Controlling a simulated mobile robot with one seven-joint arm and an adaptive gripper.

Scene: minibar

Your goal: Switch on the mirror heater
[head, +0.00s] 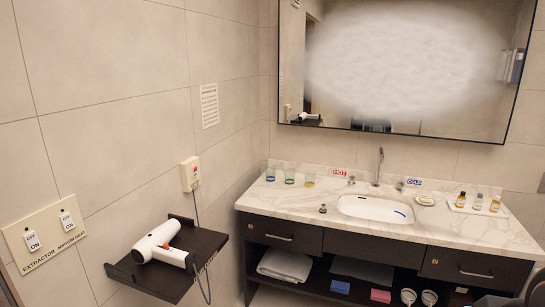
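A cream switch panel (50,254) is on the tiled wall at the lower left. It carries two white rocker switches, each marked OFF above and ON below. The left one is the extractor switch (31,241), above the label "EXTRACTOR". Which way either rocker is tipped is too small to tell. The mirror (298,75) on the back wall has a large white fogged patch (405,60) over its middle. My gripper is not in view.
A dark shelf (130,272) with a white hair dryer (160,243) juts from the wall right of the panel. The dryer's cord hangs from a wall box (190,174). A marble vanity (470,232) with a sink (375,208), glasses and bottles stands along the back wall.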

